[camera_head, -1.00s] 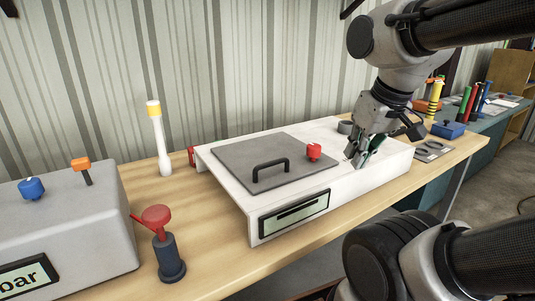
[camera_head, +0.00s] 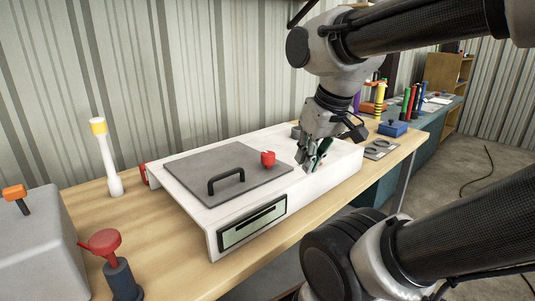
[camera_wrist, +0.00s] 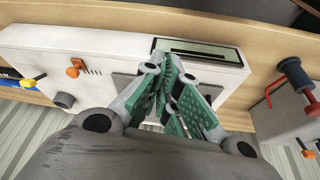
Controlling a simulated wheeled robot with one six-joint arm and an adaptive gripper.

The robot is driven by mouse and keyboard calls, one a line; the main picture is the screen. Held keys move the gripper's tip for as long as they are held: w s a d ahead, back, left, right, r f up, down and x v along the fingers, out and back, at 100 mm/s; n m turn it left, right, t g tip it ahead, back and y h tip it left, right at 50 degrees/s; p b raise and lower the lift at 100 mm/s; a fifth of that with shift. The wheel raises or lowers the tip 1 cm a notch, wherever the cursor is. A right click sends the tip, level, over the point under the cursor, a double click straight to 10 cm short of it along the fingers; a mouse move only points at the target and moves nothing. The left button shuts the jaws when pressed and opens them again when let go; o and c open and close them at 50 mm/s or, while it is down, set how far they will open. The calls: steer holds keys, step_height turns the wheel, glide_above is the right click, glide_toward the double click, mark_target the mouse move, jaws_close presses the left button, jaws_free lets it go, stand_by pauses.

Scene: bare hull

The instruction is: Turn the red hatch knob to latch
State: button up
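The red hatch knob (camera_head: 267,158) stands on the grey hatch plate (camera_head: 205,160), near its right corner. The plate has a black handle (camera_head: 227,181) and lies on top of a white box (camera_head: 325,167). My gripper (camera_head: 314,160) is low over the box top, just right of the knob and apart from it. In the wrist view my gripper's green-padded fingers (camera_wrist: 170,70) converge and look shut, with nothing seen between them. They hide most of the hatch there, and I cannot see the red knob in that view.
A red-topped post (camera_head: 122,275), a grey box (camera_head: 40,240) with an orange knob and a white post with a yellow top (camera_head: 107,160) stand to the left. An orange knob (camera_wrist: 75,68) shows on the white box. A blue container (camera_head: 393,128) is at the right.

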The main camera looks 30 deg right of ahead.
steer(key=o, duration=0.3)
steer(key=shift+f, duration=0.25)
steer(key=o, duration=0.7)
steer(key=w, duration=0.1)
steer(key=f+g, duration=0.1)
steer(key=w, duration=0.1)
steer(key=shift+w+d+f+g, duration=0.15)
steer(key=shift+w+d+g, duration=0.1)
steer(key=shift+w+g, duration=0.1)
steer(key=shift+o, duration=0.5)
steer(key=w+d+n+g, duration=0.1)
steer(key=w+n, duration=0.1)
steer(key=w, duration=0.7)
steer(key=shift+w+g, duration=0.3)
steer(key=shift+g, duration=0.05)
steer(key=r+n, duration=0.2)
steer(key=n, duration=0.5)
glide_above(268, 153)
steer(key=shift+w+f+g, duration=0.15)
steer(key=shift+w+g, duration=0.05)
steer(key=shift+g, duration=0.1)
steer(key=shift+r+n, duration=0.35)
steer(key=shift+n, duration=0.05)
steer(key=shift+s+f+n, duration=0.2)
steer(key=shift+f+n, duration=0.05)
steer(key=shift+n, duration=0.45)
step_height(268, 153, down, 8)
steer(key=shift+r, duration=0.25)
